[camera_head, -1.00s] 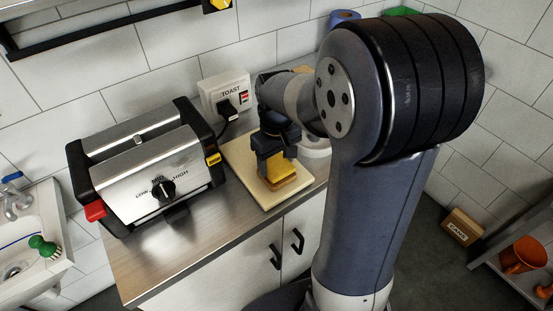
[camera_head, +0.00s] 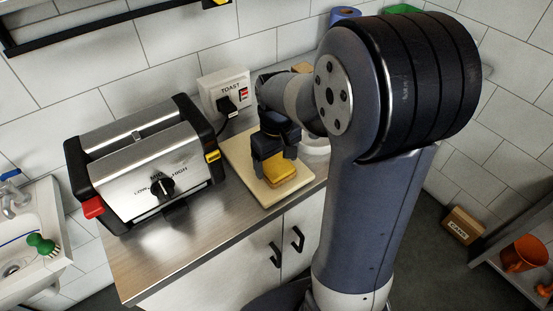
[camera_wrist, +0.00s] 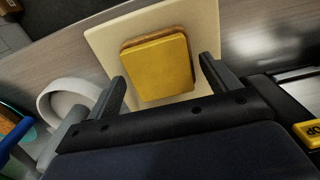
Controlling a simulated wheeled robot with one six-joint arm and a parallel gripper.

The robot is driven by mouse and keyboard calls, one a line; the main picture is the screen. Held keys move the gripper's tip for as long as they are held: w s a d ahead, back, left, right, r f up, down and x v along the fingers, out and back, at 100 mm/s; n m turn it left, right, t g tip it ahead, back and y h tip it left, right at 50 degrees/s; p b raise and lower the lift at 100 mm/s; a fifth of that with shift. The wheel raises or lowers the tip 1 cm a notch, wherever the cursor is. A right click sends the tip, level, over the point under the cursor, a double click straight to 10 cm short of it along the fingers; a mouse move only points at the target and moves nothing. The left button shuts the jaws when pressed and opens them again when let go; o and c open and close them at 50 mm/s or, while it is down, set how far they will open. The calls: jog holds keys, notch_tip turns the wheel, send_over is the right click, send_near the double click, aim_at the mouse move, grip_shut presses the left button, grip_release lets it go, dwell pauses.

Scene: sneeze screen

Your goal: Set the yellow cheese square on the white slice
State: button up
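The yellow cheese square (camera_wrist: 160,68) lies flat on top of a slice of bread (camera_wrist: 152,38), in the wrist view. Only the slice's brown edge shows along the far side and right, so its white face is hidden under the cheese. Both rest on a pale board (camera_wrist: 205,20). In the head view the cheese (camera_head: 283,175) shows just below my gripper (camera_head: 273,163). In the wrist view my gripper (camera_wrist: 163,70) is open, with one finger on each side of the cheese and small gaps between; it holds nothing.
A steel toaster (camera_head: 160,170) stands left of the board on the counter (camera_head: 200,235). A white socket (camera_head: 225,92) is on the wall behind. A white round dish (camera_wrist: 48,98) stands close to the board, beside my left finger in the wrist view. Bare counter lies in front of the toaster.

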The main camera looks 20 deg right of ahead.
jog(key=shift+o, duration=0.3)
notch_tip(320, 180, up, 11)
dwell(0.4)
jog(key=shift+f, duration=0.15)
notch_tip(320, 180, down, 11)
jog(key=shift+r, duration=0.1)
jog(key=shift+r+p, duration=0.3)
jog(key=shift+r, duration=0.2)
